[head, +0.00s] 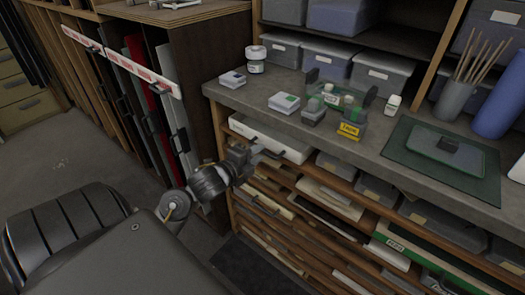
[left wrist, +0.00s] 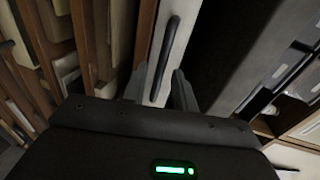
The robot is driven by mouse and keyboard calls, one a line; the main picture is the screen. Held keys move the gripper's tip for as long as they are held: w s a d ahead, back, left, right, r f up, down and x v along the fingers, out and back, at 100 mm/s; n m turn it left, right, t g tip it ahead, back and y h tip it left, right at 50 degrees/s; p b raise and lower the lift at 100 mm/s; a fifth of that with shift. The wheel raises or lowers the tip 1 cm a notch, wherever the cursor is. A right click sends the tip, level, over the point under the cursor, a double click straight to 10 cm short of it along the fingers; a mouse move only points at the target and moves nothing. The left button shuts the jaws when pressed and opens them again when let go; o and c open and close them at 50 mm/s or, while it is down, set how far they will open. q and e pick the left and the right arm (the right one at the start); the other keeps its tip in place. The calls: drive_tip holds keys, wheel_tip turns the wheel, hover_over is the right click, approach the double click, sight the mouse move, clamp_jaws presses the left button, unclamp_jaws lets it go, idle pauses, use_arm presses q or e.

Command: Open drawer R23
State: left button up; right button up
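A white drawer front (head: 285,147) sits just under the worktop at its left end. It also shows in the left wrist view (left wrist: 182,48), with a dark bar handle (left wrist: 166,52). I cannot read R23 on it, so I cannot tell if it is that drawer. My left gripper (head: 262,156) is close in front of this drawer. In the left wrist view its two fingers (left wrist: 160,90) are apart, one on each side of the near end of the handle. I cannot tell if they touch it. My right gripper is not in view.
The worktop (head: 240,97) above holds small boxes, jars and a green mat (head: 412,163). Open shelves with sheets and grey bins lie below and to the right. A rack of upright panels (head: 150,100) with a red-and-white rail stands left. Floor is clear between.

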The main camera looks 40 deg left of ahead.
use_arm(q)
drive_tip(key=shift+w+f, duration=0.15)
drive_tip(key=shift+w, duration=0.6)
drive_tip(key=shift+w+f, duration=0.15)
drive_tip(key=shift+w, duration=0.55)
clamp_jaws()
